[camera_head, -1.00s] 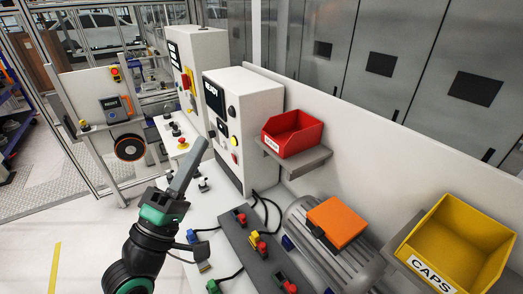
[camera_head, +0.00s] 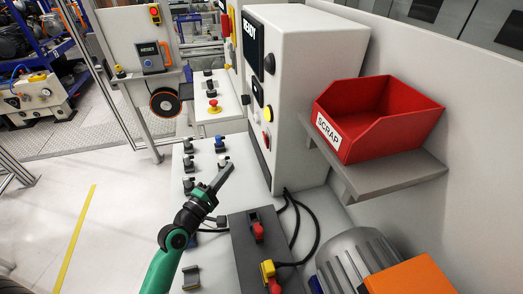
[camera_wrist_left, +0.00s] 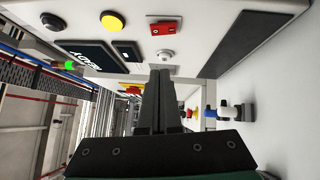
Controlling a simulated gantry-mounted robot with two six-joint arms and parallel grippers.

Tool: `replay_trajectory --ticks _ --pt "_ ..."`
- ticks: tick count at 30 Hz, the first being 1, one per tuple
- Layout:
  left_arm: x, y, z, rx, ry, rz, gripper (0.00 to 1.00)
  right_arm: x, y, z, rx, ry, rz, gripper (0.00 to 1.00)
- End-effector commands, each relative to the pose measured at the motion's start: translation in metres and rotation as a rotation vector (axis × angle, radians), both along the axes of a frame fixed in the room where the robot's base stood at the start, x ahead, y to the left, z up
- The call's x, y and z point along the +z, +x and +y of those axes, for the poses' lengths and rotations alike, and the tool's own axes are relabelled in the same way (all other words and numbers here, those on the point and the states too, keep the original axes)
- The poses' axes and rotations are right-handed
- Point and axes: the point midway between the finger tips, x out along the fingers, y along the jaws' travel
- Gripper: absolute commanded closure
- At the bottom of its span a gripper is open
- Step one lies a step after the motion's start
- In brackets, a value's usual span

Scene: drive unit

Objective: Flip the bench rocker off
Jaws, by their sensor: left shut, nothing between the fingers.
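My left gripper (camera_head: 226,170) is shut and empty, its fingers pointing up and right over the bench (camera_head: 215,258), close to the front of the white READY cabinet (camera_head: 318,60). Several small black and white controls (camera_head: 188,146) stand on the bench; one (camera_head: 222,160) is right beside the fingertips, and I cannot tell if they touch. Which control is the bench rocker is not clear. In the left wrist view the shut fingers (camera_wrist_left: 164,80) point toward the cabinet panel, near a round silver control (camera_wrist_left: 166,55) and a red switch (camera_wrist_left: 162,28). My right gripper is not in view.
A grey box with red and yellow connectors (camera_head: 268,268) and black cables lies right of my arm. A red SCRAP bin (camera_head: 375,120) sits on a shelf at the right. A motor (camera_head: 352,258) and an orange block (camera_head: 410,276) are at lower right.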

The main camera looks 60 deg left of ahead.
Motion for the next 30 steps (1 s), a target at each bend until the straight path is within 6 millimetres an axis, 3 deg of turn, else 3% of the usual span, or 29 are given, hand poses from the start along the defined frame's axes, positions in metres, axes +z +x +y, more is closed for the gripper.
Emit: replay_trajectory --ticks 14,27,30 --pt "0.004 0.009 0.007 0.001 0.004 -0.002 1.00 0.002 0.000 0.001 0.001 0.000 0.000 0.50" --pt "0.013 0.085 0.053 0.001 0.005 -0.004 1.00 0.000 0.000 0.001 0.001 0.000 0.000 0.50" --pt "0.019 0.102 0.049 -0.002 0.003 0.000 1.00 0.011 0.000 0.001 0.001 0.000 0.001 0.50"
